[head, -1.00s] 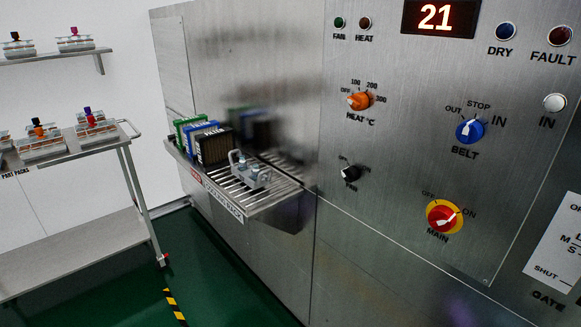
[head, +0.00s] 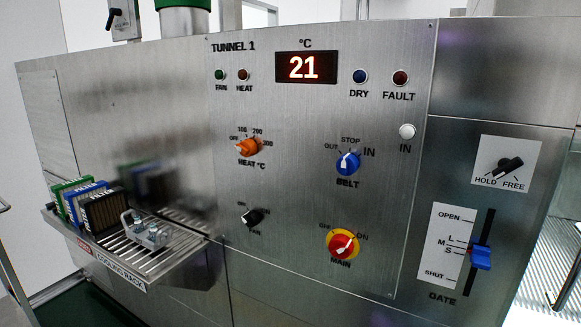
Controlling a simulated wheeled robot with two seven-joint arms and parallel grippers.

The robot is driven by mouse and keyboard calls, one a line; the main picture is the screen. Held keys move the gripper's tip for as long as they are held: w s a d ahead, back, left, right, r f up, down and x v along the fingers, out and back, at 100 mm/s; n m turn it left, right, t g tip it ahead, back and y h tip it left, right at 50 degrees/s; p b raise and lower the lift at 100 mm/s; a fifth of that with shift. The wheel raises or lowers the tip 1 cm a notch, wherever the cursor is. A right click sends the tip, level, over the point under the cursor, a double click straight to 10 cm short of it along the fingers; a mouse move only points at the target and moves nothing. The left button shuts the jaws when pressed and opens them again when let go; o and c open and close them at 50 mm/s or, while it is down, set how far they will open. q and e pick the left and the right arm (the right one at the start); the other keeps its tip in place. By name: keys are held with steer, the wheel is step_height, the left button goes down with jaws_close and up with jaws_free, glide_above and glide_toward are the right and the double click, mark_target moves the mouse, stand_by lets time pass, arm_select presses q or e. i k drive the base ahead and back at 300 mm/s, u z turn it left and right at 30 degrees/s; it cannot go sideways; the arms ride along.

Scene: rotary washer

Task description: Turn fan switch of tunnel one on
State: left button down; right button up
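The panel marked TUNNEL 1 (head: 320,110) fills the middle of the head view. The fan switch (head: 252,217) is a small black knob at the panel's lower left, under the orange heat knob (head: 247,147). Its label is blurred, so I cannot read its setting. The red and yellow main switch (head: 342,244) has its white pointer turned toward ON. The blue belt knob (head: 348,163) has its pointer near STOP. The display (head: 306,67) reads 21. Neither of my grippers is in view.
A cooling rack (head: 150,262) with rollers juts out at the lower left, holding green, blue and black racks and a small metal piece. A gate slider (head: 480,258) and a HOLD/FREE lever (head: 507,166) are at the right. The panel face is unobstructed.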

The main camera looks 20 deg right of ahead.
mark_target(252, 219)
steer(key=u, duration=0.1)
steer(key=k, duration=0.85)
steer(key=u, duration=1.35)
steer(key=i, duration=1.95)
steer(key=z, duration=1.5)
steer(key=i, duration=1.1)
steer(key=z, duration=1.15)
